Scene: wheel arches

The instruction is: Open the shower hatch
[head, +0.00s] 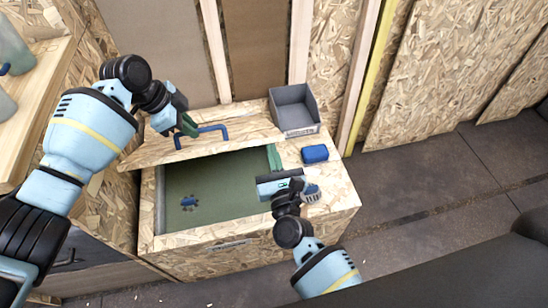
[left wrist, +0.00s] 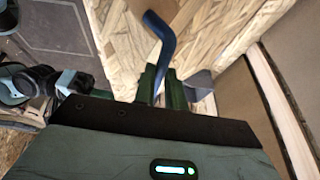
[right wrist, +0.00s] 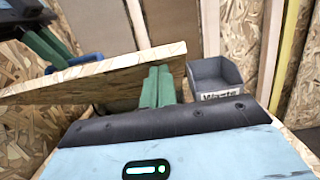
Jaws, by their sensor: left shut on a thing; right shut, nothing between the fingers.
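The shower hatch (head: 245,122) is a wooden chipboard lid, raised and tilted at the back of the box, leaving a green-floored opening (head: 225,172) uncovered. Its blue bar handle (head: 215,128) is on its upper face. My left gripper (head: 188,127) is shut on the handle's left end; the handle also shows between its fingers in the left wrist view (left wrist: 162,45). My right gripper (head: 273,157) is shut and empty at the opening's right side. In the right wrist view its fingers (right wrist: 158,86) overlap the hatch's underside (right wrist: 110,85); I cannot tell whether they touch.
A grey waste bin (head: 293,112) stands at the box's back right corner. A blue block (head: 314,153) lies on the right rim, with a small round grey item (head: 312,193) nearer. A small blue object (head: 188,202) lies inside the opening. Dark floor (head: 420,190) is clear at right.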

